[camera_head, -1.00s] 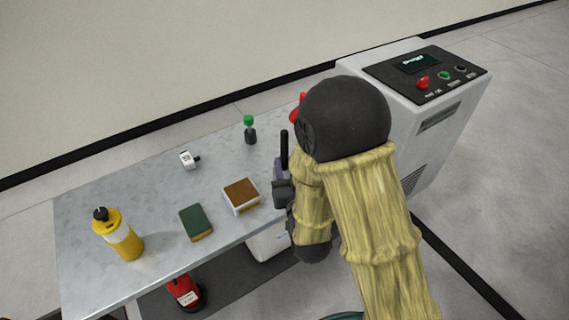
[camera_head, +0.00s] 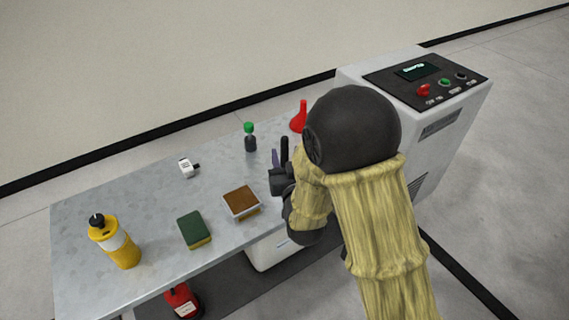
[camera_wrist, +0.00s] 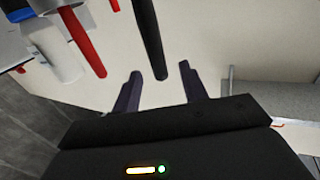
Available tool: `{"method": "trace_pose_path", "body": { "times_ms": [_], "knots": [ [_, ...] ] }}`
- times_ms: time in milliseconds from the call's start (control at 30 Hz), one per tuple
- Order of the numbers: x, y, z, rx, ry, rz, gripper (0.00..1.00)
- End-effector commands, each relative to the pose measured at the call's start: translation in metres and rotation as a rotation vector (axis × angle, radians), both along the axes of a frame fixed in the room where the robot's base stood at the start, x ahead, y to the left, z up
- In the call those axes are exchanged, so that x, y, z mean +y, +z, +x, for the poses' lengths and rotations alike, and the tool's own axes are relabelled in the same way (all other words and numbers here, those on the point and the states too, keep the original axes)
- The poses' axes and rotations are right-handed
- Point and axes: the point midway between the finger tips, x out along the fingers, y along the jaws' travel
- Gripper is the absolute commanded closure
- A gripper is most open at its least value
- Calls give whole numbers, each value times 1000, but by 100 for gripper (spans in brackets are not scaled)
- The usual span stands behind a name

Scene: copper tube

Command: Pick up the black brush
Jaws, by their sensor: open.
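The black brush shows as a thin dark upright handle (camera_head: 284,149) at the right part of the table in the head view, and its lower part is hidden behind my arm and gripper. In the wrist view a black rod, which looks like that handle (camera_wrist: 147,38), runs from the top edge to a rounded end between my fingertips. My gripper (camera_wrist: 160,85) is open, with one purple-grey finger on each side of the rod and a visible gap to both. In the head view my gripper (camera_head: 275,160) is beside the handle, partly hidden by my own arm.
A red funnel (camera_head: 300,118) stands behind the brush, and a green-capped bottle (camera_head: 250,138) to its left. A brown-topped block (camera_head: 241,201), a green sponge (camera_head: 194,229), a small white item (camera_head: 186,168) and a yellow bottle (camera_head: 119,247) are farther left. A control cabinet (camera_head: 450,130) stands right.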

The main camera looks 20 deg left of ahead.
Motion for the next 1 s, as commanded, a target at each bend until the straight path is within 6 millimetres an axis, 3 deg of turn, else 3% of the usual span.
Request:
{"method": "trace_pose_path", "body": {
  "times_ms": [400,933,1000],
  "knots": [
    [20,3,43,-1,-1,0,57],
    [20,2,43,0,0,0,57],
    [20,2,43,0,0,0,70]
  ]
}}
